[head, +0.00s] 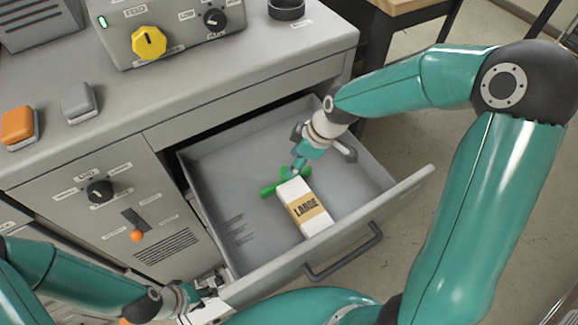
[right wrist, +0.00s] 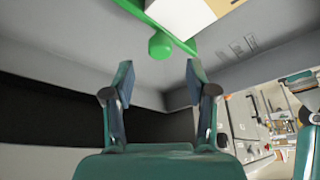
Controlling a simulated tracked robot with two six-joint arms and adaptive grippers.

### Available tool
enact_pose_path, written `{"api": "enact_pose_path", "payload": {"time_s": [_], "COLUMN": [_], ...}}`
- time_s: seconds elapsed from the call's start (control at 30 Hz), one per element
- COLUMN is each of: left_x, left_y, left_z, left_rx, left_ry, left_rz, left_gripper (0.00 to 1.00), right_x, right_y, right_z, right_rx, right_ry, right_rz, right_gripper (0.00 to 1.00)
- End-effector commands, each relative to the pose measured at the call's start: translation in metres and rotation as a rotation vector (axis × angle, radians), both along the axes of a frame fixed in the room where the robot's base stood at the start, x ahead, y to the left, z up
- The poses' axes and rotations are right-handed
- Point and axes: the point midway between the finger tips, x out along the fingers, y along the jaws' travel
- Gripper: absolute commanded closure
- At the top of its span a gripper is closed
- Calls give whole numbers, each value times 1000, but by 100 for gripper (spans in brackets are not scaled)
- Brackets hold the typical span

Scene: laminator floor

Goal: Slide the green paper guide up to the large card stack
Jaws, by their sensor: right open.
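The large card stack (head: 304,207), a white block with a tan band reading LARGE, lies in the open drawer; its edge also shows in the right wrist view (right wrist: 185,14). The green paper guide (head: 268,191) stands at the stack's far end, partly hidden by it. In the right wrist view the guide's bar runs along the stack and its round green knob (right wrist: 160,46) faces my fingers. I cannot tell whether guide and stack touch. My right gripper (right wrist: 158,76) is open and empty, just short of the knob. My left gripper (head: 210,284) is at the drawer's front left corner; its fingers are unclear.
The grey drawer (head: 375,215) is pulled out, with a dark handle (head: 343,254) in front. Its floor is clear left and right of the stack. The cabinet top (head: 200,95) overhangs the drawer's back. A control box with a yellow knob (head: 149,42) stands above.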

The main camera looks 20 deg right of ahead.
Motion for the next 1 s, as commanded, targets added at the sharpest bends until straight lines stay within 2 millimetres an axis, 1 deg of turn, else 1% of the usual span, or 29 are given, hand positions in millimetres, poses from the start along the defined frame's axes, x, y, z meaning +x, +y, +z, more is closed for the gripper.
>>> {"api": "enact_pose_path", "payload": {"time_s": [0.03, 0.1, 0.2, 0.3, 0.43, 0.7, 0.73, 0.77, 0.8, 0.87, 1.0], "left_x": [0, 0, 0, 0, 0, 0, 0, 0, 0, 0, 0], "left_y": [0, 0, 0, 0, 0, 0, 0, 0, 0, 0, 0], "left_z": [0, 0, 0, 0, 0, -1, -1, -1, -1, -1, -1], "left_rx": [0, 0, 0, 0, 0, 0, 0, 0, 0, 0, 0], "left_ry": [0, 0, 0, 0, 0, 0, 0, 0, 0, 0, 0], "left_rz": [0, 0, 0, 0, 0, 0, 0, 0, 0, 0, 0], "left_gripper": [60, 60, 60, 60, 60, 60, 60, 60, 60, 60, 60], "right_x": [-2, -5, -10, -13, -16, -17, -17, -16, -17, -17, -22], "right_y": [-4, -8, -13, -17, -19, -20, -20, -20, -20, -20, -22], "right_z": [12, 25, 40, 51, 59, 60, 60, 60, 60, 60, 61], "right_rx": [0, -1, 0, 0, 0, 0, 0, 0, 2, 6, 23], "right_ry": [-7, -6, -5, -2, 0, 2, 2, 1, 4, 11, 70], "right_rz": [-2, -1, -1, 1, 1, 1, 1, 0, -4, -21, -113], "right_gripper": [43, 43, 43, 43, 43, 43, 45, 50, 56, 66, 90]}}
